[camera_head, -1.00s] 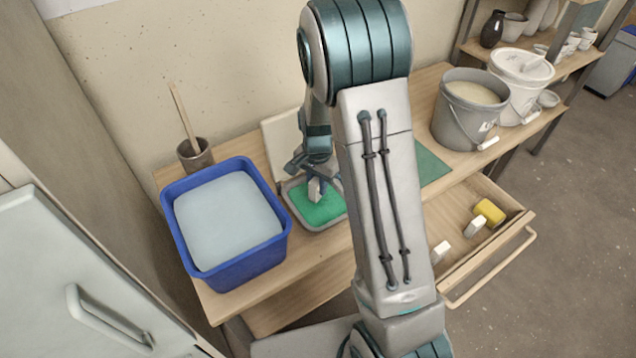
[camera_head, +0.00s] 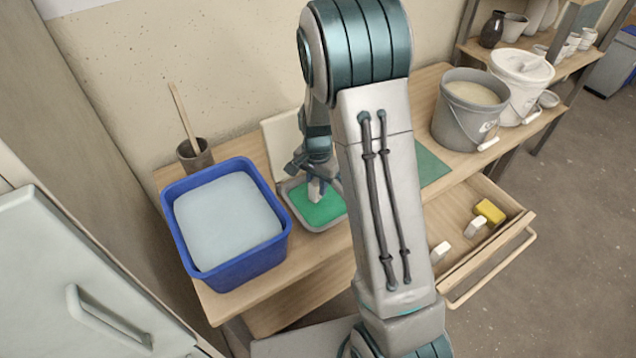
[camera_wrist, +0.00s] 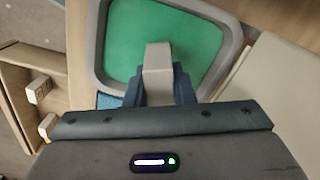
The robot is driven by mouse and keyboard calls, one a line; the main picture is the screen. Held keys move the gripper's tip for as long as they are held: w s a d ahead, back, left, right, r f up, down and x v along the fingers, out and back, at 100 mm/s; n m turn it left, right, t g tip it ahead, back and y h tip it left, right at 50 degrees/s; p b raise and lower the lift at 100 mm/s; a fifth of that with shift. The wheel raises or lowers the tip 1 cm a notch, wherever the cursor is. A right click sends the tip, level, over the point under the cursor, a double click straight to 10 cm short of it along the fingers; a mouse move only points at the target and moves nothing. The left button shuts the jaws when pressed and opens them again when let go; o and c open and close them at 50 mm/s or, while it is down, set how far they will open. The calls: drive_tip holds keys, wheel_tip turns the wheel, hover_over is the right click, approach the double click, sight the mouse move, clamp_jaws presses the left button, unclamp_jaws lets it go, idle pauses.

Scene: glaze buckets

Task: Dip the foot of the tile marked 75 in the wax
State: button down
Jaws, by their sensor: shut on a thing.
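My gripper (camera_head: 315,177) is shut on a small pale grey tile (camera_head: 317,190) and holds it over the green wax (camera_head: 322,208). The wax fills a shallow grey tray (camera_head: 307,224) on the bench. In the wrist view, the tile (camera_wrist: 158,62) sticks out from between my fingers (camera_wrist: 160,90) over the green wax (camera_wrist: 170,28), near one side of the tray (camera_wrist: 91,40). No number shows on the tile. I cannot tell whether its lower end touches the wax.
A blue tub (camera_head: 240,264) of pale liquid stands left of the tray, with a stick in a pot (camera_head: 195,155) behind. Grey (camera_head: 462,125) and white (camera_head: 520,90) buckets stand right. An open drawer (camera_head: 480,262) holds two pale blocks and a yellow one (camera_head: 489,211).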

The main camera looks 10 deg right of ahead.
sight(317, 179)
wheel_tip(317, 179, up, 5)
drive_tip(key=p, duration=0.3)
drive_tip(key=shift+f+p, duration=0.15)
drive_tip(key=shift+p, duration=0.15)
drive_tip(key=shift+f, duration=0.1)
drive_tip(key=shift+d, duration=0.1)
